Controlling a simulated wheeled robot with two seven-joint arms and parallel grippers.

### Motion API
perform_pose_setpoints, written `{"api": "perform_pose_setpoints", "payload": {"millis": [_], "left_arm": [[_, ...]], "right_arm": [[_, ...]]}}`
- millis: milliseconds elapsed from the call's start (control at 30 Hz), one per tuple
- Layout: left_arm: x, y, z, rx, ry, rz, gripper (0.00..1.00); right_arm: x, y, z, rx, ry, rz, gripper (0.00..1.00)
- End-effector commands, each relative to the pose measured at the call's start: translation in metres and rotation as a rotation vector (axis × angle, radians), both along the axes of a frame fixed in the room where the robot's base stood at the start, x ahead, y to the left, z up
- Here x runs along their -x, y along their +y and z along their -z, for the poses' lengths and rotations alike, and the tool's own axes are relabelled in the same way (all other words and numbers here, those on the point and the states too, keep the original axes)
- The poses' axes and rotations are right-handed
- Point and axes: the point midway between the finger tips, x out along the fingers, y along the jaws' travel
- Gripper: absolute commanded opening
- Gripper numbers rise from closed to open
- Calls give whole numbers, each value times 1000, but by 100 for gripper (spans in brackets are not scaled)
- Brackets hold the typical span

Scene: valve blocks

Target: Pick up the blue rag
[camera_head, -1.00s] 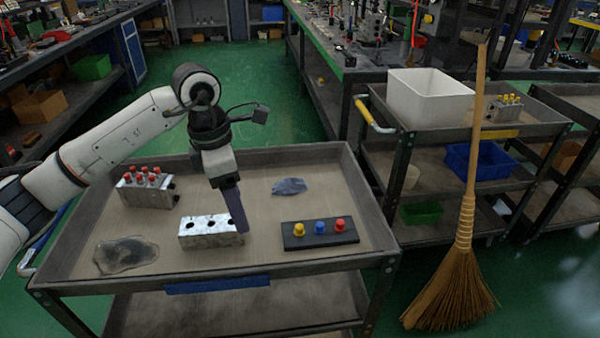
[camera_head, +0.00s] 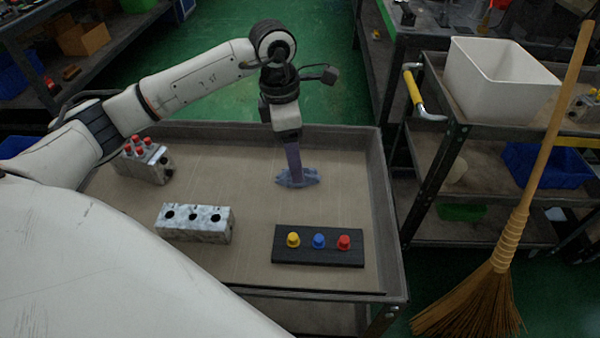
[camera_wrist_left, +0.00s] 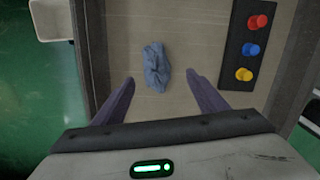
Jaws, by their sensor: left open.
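The blue rag (camera_head: 297,178) lies crumpled on the cart tray (camera_head: 235,265), behind the black board. My left gripper (camera_head: 294,180) points down at it in the head view, and its fingers overlap part of the rag. In the left wrist view the rag (camera_wrist_left: 156,67) lies beyond the fingertips, roughly centred between them. The two fingers of the left gripper (camera_wrist_left: 163,82) are spread apart with nothing between them. My right gripper is not in view.
A black board (camera_head: 318,246) with yellow, blue and red caps is in front of the rag. A metal block with holes (camera_head: 195,222) and a block with red caps (camera_head: 143,160) stand to the left. A broom (camera_head: 520,210) stands at the right beside a second cart.

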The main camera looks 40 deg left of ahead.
Motion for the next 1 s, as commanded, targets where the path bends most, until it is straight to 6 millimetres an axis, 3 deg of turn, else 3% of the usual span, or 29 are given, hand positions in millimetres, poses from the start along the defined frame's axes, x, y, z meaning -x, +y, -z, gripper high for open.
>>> {"api": "perform_pose_setpoints", "payload": {"millis": [400,633,900,1000], "left_arm": [[-8,-2,49,1,2,-1,66],[-8,-2,52,0,0,0,66],[-8,-2,51,0,0,0,22],[-8,-1,51,0,-1,0,22]], "right_arm": [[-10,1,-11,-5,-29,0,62],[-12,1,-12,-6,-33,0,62],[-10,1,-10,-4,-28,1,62],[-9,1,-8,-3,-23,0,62]]}}
